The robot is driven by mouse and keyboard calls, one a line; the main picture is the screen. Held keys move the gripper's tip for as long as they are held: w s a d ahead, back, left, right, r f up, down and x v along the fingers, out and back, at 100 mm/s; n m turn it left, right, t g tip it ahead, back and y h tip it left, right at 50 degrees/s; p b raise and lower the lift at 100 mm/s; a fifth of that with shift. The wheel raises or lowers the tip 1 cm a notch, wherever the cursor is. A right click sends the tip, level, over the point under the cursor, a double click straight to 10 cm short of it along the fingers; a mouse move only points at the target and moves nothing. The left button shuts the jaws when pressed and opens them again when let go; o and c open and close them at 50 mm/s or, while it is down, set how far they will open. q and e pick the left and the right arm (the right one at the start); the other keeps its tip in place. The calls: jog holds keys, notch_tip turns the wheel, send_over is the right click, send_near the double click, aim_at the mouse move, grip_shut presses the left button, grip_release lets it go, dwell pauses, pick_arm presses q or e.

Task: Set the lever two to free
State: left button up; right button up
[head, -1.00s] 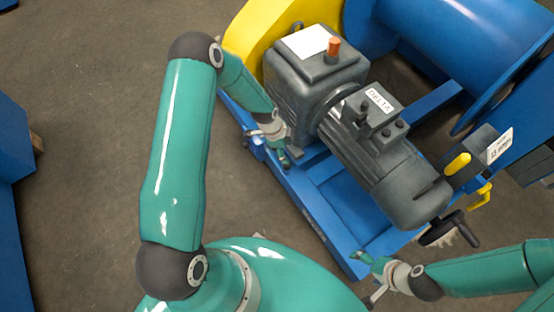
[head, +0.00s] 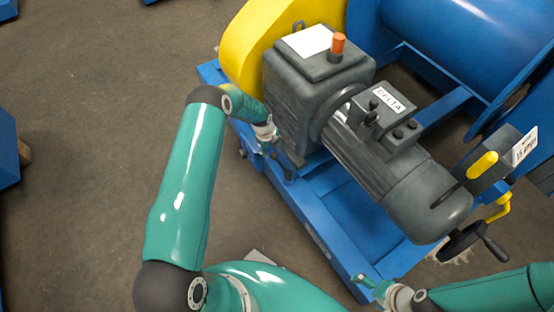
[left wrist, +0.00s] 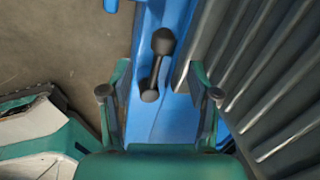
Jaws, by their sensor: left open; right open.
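A small dark lever (left wrist: 155,70) with a round knob at its upper end stands on the blue frame in the left wrist view. No label shows on it, so I cannot tell whether it is lever two. My left gripper (left wrist: 159,94) is open, with one finger on each side of the lever's lower end; contact does not show. In the head view my left gripper (head: 275,155) is low beside the grey gearbox (head: 312,95), its fingers partly hidden. My right gripper (head: 372,287) is open and empty near the frame's front corner.
A finned grey motor (head: 400,170) with a DELTA box (head: 385,115) lies on the blue frame (head: 330,195). Yellow handles (head: 482,165) and a black crank (head: 465,240) are at the right. A yellow guard (head: 250,50) stands behind.

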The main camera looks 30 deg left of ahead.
aim_at(274, 155)
pick_arm(q)
jog(key=f+b, duration=0.1)
jog(key=f, duration=0.2)
jog(key=w+f, duration=0.1)
jog(key=f, duration=0.3)
jog(key=shift+w+d+b, duration=0.15)
jog(key=shift+b, duration=0.2)
